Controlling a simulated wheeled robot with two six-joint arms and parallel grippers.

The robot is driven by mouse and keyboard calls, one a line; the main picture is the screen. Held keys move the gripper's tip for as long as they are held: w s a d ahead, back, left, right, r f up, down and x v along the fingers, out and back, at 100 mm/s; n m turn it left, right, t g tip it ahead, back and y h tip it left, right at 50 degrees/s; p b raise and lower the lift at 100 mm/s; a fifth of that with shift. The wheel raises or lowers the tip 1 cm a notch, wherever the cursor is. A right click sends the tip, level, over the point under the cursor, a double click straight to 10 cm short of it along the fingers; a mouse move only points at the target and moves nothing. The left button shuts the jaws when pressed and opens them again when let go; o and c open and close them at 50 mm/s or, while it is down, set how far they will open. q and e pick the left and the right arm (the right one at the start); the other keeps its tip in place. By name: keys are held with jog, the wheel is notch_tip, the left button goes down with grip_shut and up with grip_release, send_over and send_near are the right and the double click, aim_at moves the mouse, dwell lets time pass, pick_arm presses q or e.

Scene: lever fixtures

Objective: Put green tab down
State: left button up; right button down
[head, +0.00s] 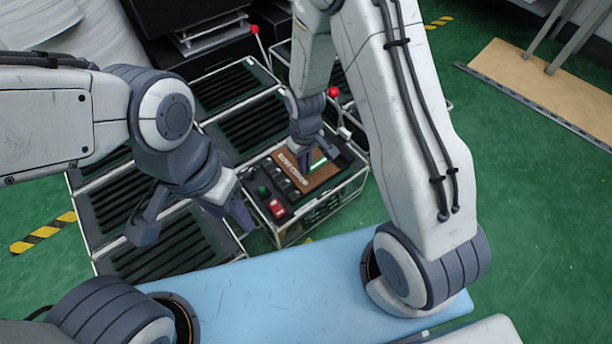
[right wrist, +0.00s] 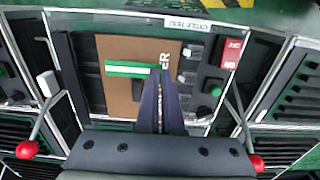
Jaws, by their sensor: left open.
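The green tab (head: 318,166) is a green and white strip on the brown plate of the control box. In the right wrist view the tab (right wrist: 128,68) lies across the brown plate (right wrist: 125,95). My right gripper (right wrist: 160,72) has its two fingers close together, with their tips at the strip's right end; I cannot tell whether they touch it. In the head view my right gripper (head: 305,165) is over the box, partly hidden by its own wrist. My left gripper (head: 190,217) is open and empty, left of the box.
The box carries a green button (head: 262,190) and a red switch (head: 276,207). Red-ball levers (head: 255,29) (head: 333,92) stand behind it. Black slatted units (head: 165,243) lie to its left. A light blue surface (head: 290,290) is in front. Green floor is open at right.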

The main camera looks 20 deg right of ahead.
notch_tip(320, 180, down, 4)
jog(key=b, duration=0.3)
jog(key=shift+f, duration=0.1)
jog(key=c, duration=1.1)
grip_release()
